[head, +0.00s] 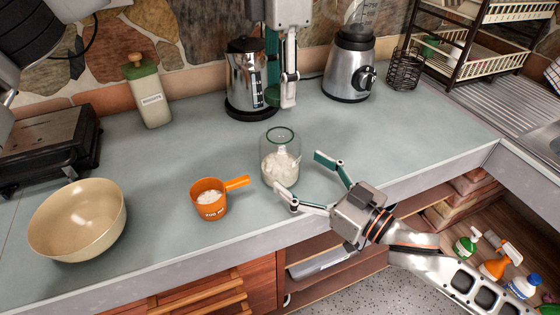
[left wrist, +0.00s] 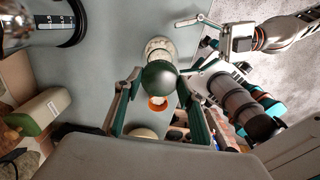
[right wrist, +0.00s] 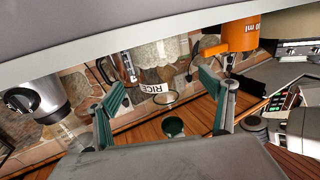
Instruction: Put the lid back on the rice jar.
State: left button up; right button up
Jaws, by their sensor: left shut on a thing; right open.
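The rice jar (head: 281,165) is a clear glass jar with white rice, standing upright and open-topped on the counter. It shows in the right wrist view (right wrist: 151,52) with its RICE label upside down. My left gripper (head: 281,99) is shut on the dark green round lid (left wrist: 160,75), which it holds above and behind the jar in the head view, apart from it. The lid also shows in the right wrist view (right wrist: 173,127). My right gripper (head: 298,171) is open at the jar's right front side, its fingers spread; I cannot tell whether one touches the glass.
An orange measuring cup (head: 209,204) with white contents stands left of the jar, and a cream bowl (head: 78,222) farther left. A kettle (head: 240,75), a blender (head: 350,70) and a green-topped canister (head: 150,95) stand along the back. Counter between jar and blender is clear.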

aim_at(280, 158)
jog(key=x, duration=0.7)
jog(key=c, duration=1.7)
pick_arm(q)
jog(key=shift+f, duration=2.5)
